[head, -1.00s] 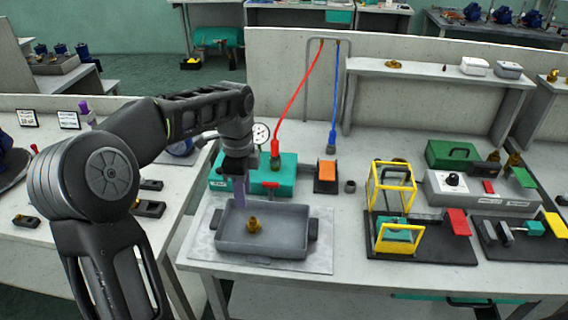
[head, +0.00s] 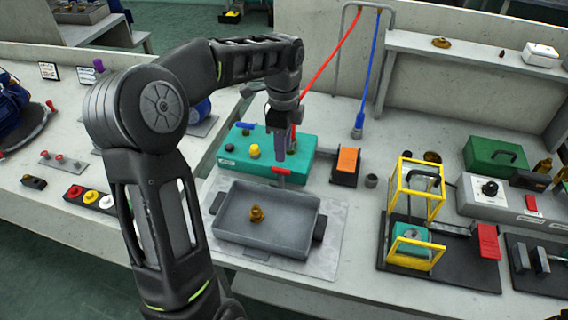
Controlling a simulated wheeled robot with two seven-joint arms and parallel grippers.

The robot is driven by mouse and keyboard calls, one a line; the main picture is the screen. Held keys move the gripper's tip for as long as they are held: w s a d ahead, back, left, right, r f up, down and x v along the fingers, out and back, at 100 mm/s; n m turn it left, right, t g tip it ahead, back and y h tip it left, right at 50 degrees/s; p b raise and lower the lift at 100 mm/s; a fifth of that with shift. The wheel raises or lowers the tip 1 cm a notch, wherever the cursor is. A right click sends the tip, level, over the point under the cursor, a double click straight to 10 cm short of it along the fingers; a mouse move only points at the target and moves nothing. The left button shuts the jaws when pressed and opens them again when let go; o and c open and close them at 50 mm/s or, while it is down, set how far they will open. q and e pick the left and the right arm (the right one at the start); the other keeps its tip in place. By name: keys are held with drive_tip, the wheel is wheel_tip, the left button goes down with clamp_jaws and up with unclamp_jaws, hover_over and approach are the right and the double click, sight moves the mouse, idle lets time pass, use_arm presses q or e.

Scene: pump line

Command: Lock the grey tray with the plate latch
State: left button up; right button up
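The grey tray (head: 232,233) lies on a pale metal plate (head: 333,255), with a brass fitting (head: 256,213) inside. Dark blocks sit at the tray's left end (head: 218,203) and right end (head: 320,227). A red T-shaped handle (head: 283,170) stands behind the tray, in front of the teal box (head: 232,155). I cannot tell which part is the plate latch. My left gripper (head: 284,155) points down just above the red handle, with its purplish fingers close together. Whether they are parted or touch the handle is unclear. My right gripper is not in view.
An orange-topped black block (head: 346,163) and a small dark cup (head: 371,180) stand right of the teal box. A yellow frame (head: 394,187) on a black base is further right. Red and blue hoses (head: 370,75) hang behind. The table in front of the orange-topped block is clear.

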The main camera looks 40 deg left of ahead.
sight(283, 169)
use_arm(q)
wheel_tip(283, 169, down, 7)
drive_tip(key=shift+f, duration=0.1)
idle(0.3)
clamp_jaws()
idle(0.5)
